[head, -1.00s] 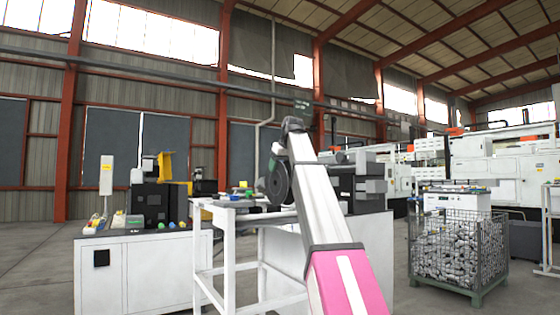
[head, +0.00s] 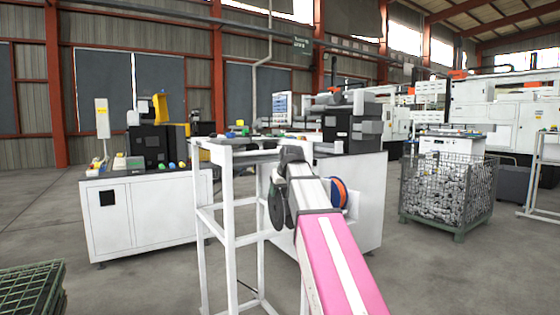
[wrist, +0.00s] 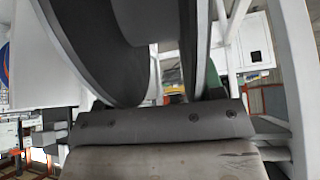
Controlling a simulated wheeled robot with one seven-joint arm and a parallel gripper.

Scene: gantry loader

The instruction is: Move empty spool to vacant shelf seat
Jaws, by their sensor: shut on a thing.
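The empty spool (head: 279,205) is dark grey and hangs at my gripper (head: 284,178), upright and edge-on, in front of the white frame. In the wrist view its two flanges (wrist: 88,45) fill the upper left and middle, with a lighter hub between them. My gripper is shut on the spool, but its fingertips are mostly hidden. A white shelf-like frame (head: 229,215) stands just left of the spool. A second spool, orange and blue (head: 339,192), shows right of my arm, partly hidden. I cannot make out a vacant seat.
A white cabinet (head: 140,215) with black machines stands left. A grey machine on a white base (head: 365,220) stands behind my arm. A wire-mesh bin (head: 447,190) is at right, a green crate (head: 30,290) at lower left. Open floor lies between the cabinet and crate.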

